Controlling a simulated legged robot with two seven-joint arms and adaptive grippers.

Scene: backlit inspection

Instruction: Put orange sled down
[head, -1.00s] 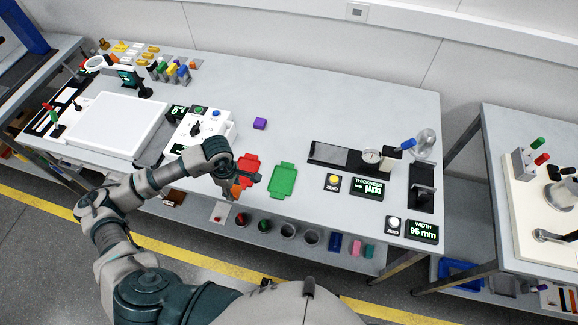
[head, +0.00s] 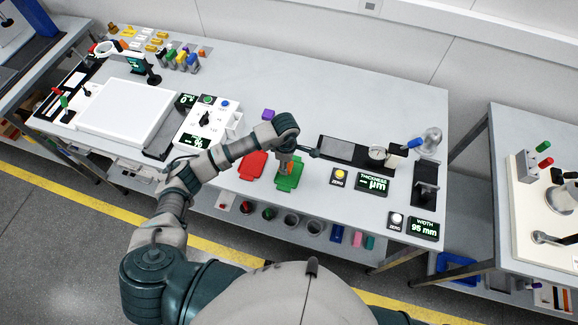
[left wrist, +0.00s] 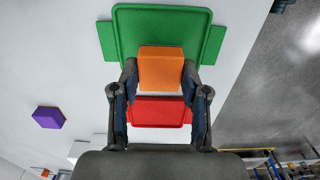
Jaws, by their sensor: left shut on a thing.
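The orange sled (left wrist: 160,68) is a small orange block held between the two fingers of my left gripper (left wrist: 160,90) in the left wrist view. In the head view my left gripper (head: 287,165) is over the green tray (head: 289,183), and a bit of orange shows there. The left wrist view shows the green tray (left wrist: 140,18) beyond the block and the red tray (left wrist: 158,104) below it, seen between the fingers. I cannot tell whether the block touches the green tray. My right gripper is not in view.
The red tray (head: 253,166) lies left of the green one. A purple block (head: 268,115) sits behind. A thickness gauge (head: 345,151) and yellow zero button (head: 340,175) stand to the right. A white light panel (head: 125,110) is at the left.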

